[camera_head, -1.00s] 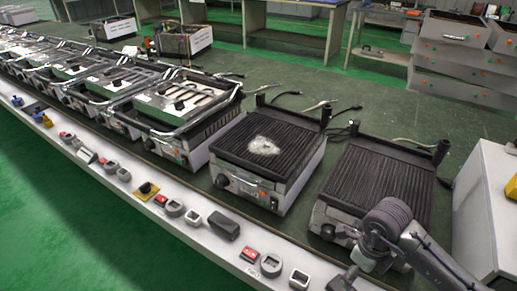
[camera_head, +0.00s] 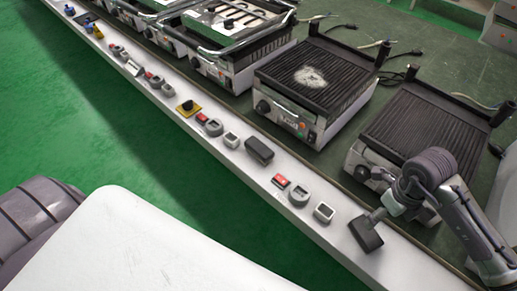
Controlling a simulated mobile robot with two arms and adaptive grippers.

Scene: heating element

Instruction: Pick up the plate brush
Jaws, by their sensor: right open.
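The plate brush (camera_head: 366,236) appears to be the dark rectangular block with a short stem. It lies on the white ledge at lower right, to the right of a small white square part. My right gripper (camera_head: 396,202) is open just above and to the right of it, around the stem end. Its fingers are small and partly hidden by the wrist, so I cannot tell whether they touch the brush. My left gripper is not in view.
A grill with a ribbed plate (camera_head: 430,130) stands behind my right gripper; another grill (camera_head: 312,85) is left of it. Small switches and a black block (camera_head: 259,151) line the white ledge (camera_head: 225,160). Green floor (camera_head: 120,130) is open at left.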

